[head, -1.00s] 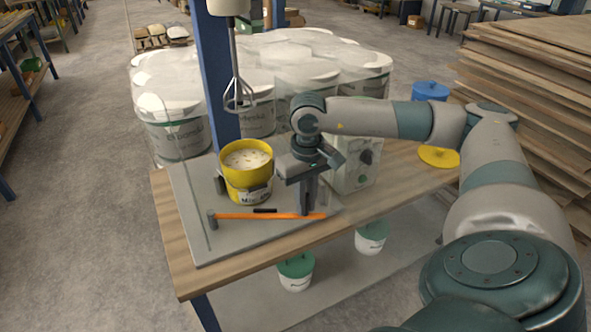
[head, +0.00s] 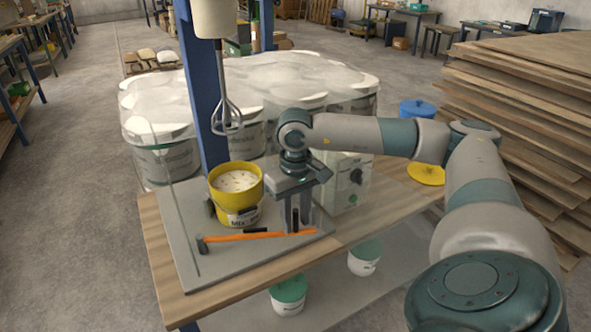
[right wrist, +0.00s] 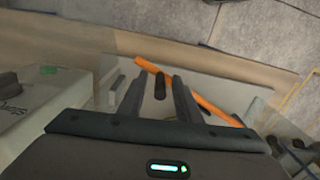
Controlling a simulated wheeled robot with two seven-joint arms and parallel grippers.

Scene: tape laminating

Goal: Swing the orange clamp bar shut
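The orange clamp bar (head: 270,235) lies across the front of the grey base plate, in front of the yellow bucket (head: 249,190). My right gripper (head: 294,226) points down at the bar's right part. Its fingers (right wrist: 157,80) are apart, one on each side of an upright black peg (right wrist: 160,87), with gaps visible on both sides. Whether the fingertips touch the bar is unclear. My left gripper is out of view.
A mixer whisk (head: 226,115) hangs above and behind the bucket. Large white-lidded tubs (head: 160,150) stand behind the bench (head: 160,262). Bare bench top lies right of the plate.

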